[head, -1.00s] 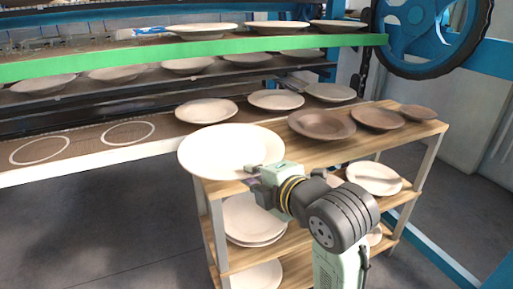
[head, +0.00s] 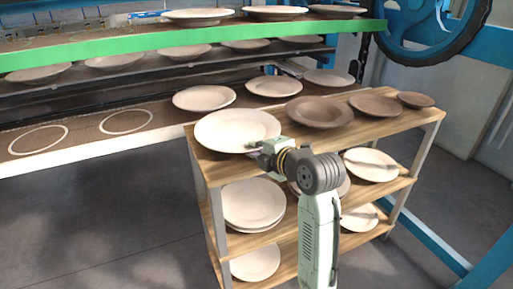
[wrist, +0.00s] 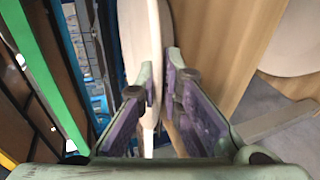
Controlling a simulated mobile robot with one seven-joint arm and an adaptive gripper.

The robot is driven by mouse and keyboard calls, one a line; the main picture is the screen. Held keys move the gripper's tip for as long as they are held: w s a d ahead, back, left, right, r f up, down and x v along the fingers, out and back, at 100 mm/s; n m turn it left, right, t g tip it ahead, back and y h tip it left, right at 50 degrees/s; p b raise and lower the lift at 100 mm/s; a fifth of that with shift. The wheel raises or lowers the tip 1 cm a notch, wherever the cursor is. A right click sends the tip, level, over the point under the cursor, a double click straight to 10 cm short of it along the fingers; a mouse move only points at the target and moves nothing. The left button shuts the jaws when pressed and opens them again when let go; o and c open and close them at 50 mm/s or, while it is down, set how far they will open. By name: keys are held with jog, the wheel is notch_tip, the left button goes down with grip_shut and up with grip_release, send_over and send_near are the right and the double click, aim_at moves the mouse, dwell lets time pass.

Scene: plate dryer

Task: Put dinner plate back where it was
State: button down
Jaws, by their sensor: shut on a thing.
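The large cream dinner plate (head: 237,130) is at the left end of the wooden rack's top board, roughly level. My gripper (head: 262,154) is shut on its near right rim. In the wrist view the plate (wrist: 152,45) shows edge-on between the two fingers (wrist: 158,100). I cannot tell whether it touches the board or hovers just above it. Two empty circle outlines, one at the left (head: 38,139) and one nearer the plates (head: 126,121), mark the dryer's lowest shelf. Three cream plates (head: 204,98) stand to the right of them on that shelf.
Brown plates (head: 319,112) stand on the wooden rack's top board (head: 385,127), right of the held plate. More plates (head: 252,203) fill its lower boards. A green bar (head: 170,50) crosses the dryer above its lowest shelf. A blue wheel (head: 430,25) is at upper right. Floor at left is clear.

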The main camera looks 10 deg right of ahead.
dwell(0.3)
jog(key=c, duration=2.2)
grip_release()
jog(key=shift+f, duration=0.2)
jog(key=shift+o, duration=0.9)
jog(key=shift+r, duration=0.15)
jog(key=shift+s, duration=0.1)
jog(key=b+v, duration=0.1)
jog(key=v, duration=1.1)
